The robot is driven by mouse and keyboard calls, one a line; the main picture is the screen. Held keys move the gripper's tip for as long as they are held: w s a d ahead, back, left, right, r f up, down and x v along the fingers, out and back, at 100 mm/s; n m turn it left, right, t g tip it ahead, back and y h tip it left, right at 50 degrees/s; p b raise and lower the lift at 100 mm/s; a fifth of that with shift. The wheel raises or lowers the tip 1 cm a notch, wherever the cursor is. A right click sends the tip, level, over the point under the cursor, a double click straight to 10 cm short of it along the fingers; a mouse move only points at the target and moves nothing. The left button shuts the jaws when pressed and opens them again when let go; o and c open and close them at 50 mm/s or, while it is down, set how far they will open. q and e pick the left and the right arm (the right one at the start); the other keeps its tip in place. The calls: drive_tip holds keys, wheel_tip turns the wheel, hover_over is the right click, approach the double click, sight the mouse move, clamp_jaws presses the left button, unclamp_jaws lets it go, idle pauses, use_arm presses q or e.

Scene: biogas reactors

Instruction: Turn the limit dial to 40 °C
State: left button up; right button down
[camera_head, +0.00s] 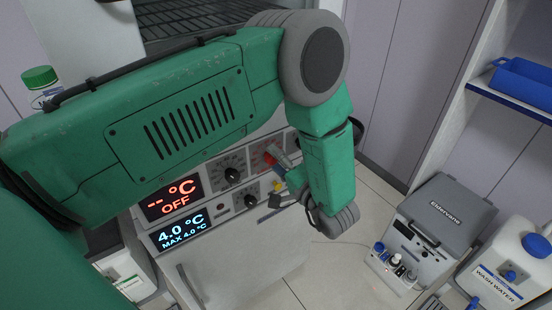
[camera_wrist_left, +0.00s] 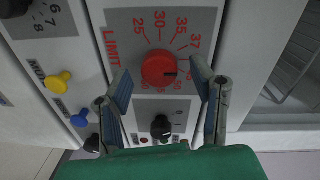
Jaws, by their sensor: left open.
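A dark mark on the dial points right in this view; I cannot tell at which number. My left gripper (camera_wrist_left: 161,77) is open, one finger on each side of the dial, with visible gaps. In the head view the left gripper (camera_head: 277,160) is at the red-marked panel, partly hidden by my arm. The right gripper is out of view.
A black knob (camera_wrist_left: 161,127) is close below the dial. Yellow (camera_wrist_left: 59,82) and blue (camera_wrist_left: 80,118) buttons are at left. The red display (camera_head: 172,199) reads "-- °C OFF"; the blue one (camera_head: 182,232) reads 4.0 °C, MAX 4.0 °C. A grey Eldervane device (camera_head: 447,207) stands at right.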

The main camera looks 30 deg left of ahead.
use_arm(q)
drive_tip(key=v, duration=1.1)
drive_tip(key=shift+w+d+f, duration=0.1)
drive_tip(key=shift+w+f, duration=0.05)
drive_tip(key=shift+w, duration=0.05)
